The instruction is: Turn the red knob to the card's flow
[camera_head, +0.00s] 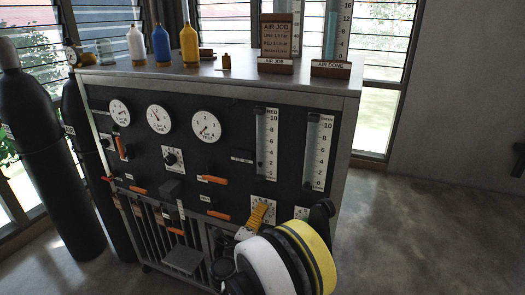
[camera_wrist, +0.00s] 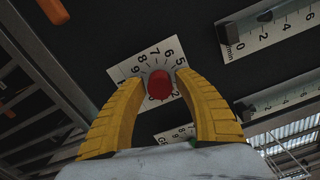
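The red knob (camera_wrist: 159,85) sits on a white numbered dial plate (camera_wrist: 125,72) in the wrist view; figures from 5 to 9 are readable above it. My gripper (camera_wrist: 161,79) has its yellow fingertips apart, one on each side of the knob, with a slight gap seeming to show; contact is unclear. In the head view my gripper (camera_head: 257,220) is at the lower right of the panel, and its fingers hide the knob. The brown card (camera_head: 281,35) headed AIR JOB stands on the cabinet top; its smaller lines are hard to read. The RED flow tube (camera_head: 261,145) has a dark float low down.
A second flow tube (camera_head: 311,150) stands right of the RED one. Orange-handled levers (camera_head: 213,179), round gauges (camera_head: 206,126) and a black selector (camera_head: 173,159) fill the panel. Bottles (camera_head: 161,45) stand on top. Dark cylinders (camera_head: 45,165) stand at left. Floor at right is clear.

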